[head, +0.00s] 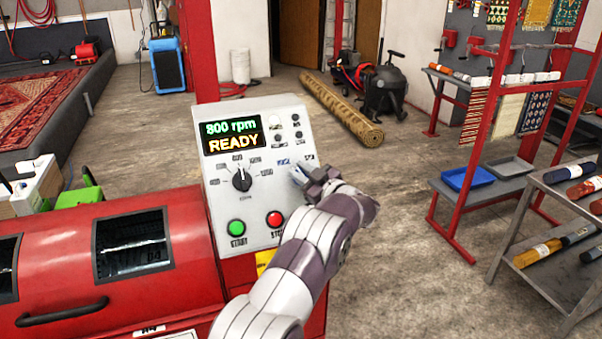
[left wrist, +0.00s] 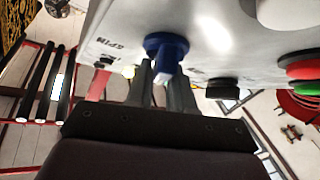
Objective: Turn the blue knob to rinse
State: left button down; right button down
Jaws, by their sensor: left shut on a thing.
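The blue knob (left wrist: 166,46) sits on the grey-white control panel (head: 262,205), with a white mark on its near side. In the head view the knob is mostly hidden behind my gripper. My left gripper (head: 309,180) is at the panel's right side, below small printed labels. In the left wrist view my left gripper's fingers (left wrist: 162,80) are shut on the knob, one on each side. A label reading SPIN (left wrist: 108,42) shows left of the knob there. I cannot tell which label the knob points at. My right gripper is not in view.
A black knob (head: 242,179), a green start button (head: 237,228) and a red stop button (head: 274,218) share the panel. The display (head: 232,135) reads 800 rpm READY. A red machine (head: 185,212) stands at left. A rolled rug (head: 340,108) lies behind on open floor.

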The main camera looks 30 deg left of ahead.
pick_arm(q)
jog(key=shift+d+f, duration=0.1)
jog(key=shift+f, duration=0.6)
jog(key=c, duration=1.2)
grip_release()
jog(key=shift+o, duration=0.6)
jog(key=shift+d+r, duration=0.1)
jog(key=shift+w, duration=0.15)
jog(key=shift+r, duration=0.15)
jog(key=b+v, duration=0.1)
jog(key=v, duration=1.1)
jog(key=shift+d+b, duration=0.25)
jog(key=shift+b, duration=0.05)
jog(key=shift+r, duration=0.1)
